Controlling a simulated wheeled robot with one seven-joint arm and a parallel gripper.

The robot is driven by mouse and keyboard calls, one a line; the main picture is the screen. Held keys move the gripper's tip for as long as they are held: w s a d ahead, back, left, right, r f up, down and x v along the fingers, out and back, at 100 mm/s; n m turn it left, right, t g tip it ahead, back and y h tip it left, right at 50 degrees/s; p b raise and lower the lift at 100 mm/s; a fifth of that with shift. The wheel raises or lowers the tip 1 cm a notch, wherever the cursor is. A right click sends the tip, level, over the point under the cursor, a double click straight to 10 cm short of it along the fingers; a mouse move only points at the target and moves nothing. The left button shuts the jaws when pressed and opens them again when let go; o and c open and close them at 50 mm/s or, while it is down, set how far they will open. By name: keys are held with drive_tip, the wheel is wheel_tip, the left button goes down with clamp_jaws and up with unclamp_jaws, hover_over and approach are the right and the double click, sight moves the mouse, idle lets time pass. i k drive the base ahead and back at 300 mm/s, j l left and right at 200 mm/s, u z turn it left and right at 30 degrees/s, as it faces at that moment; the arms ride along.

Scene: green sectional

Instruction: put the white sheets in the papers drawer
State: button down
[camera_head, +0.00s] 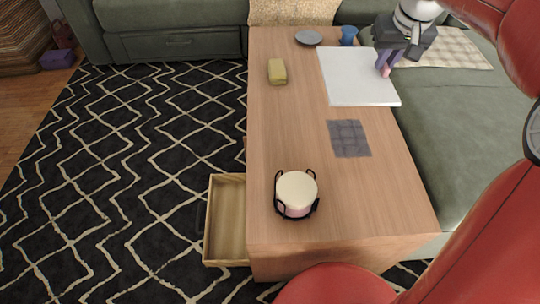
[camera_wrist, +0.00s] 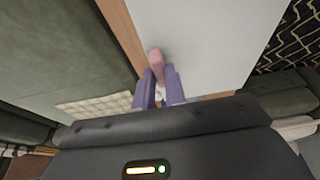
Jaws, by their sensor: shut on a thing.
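The white sheets (camera_head: 350,82) lie flat as one broad stack on the wooden table, at its far right edge. They also fill the upper middle of the wrist view (camera_wrist: 210,35). My gripper (camera_head: 386,68) is over their right part, fingers pointing down. Its purple fingers are closed on a small pink thing (camera_wrist: 156,60), which shows at the fingertips against the white. I cannot tell whether the pink thing touches the sheets. A wooden drawer (camera_head: 209,222) stands pulled out from the table's left side, near the front. It looks empty, and no label shows.
On the table (camera_head: 285,130) are a yellow block (camera_head: 277,72), a grey cloth (camera_head: 349,138), a cream round thing in a black holder (camera_head: 296,190), a grey plate (camera_head: 308,38) and a blue cup (camera_head: 348,36). Green sofa sections border the right and back. Patterned rug lies left.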

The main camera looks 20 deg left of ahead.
sight(237, 227)
drive_tip(key=k, duration=1.5)
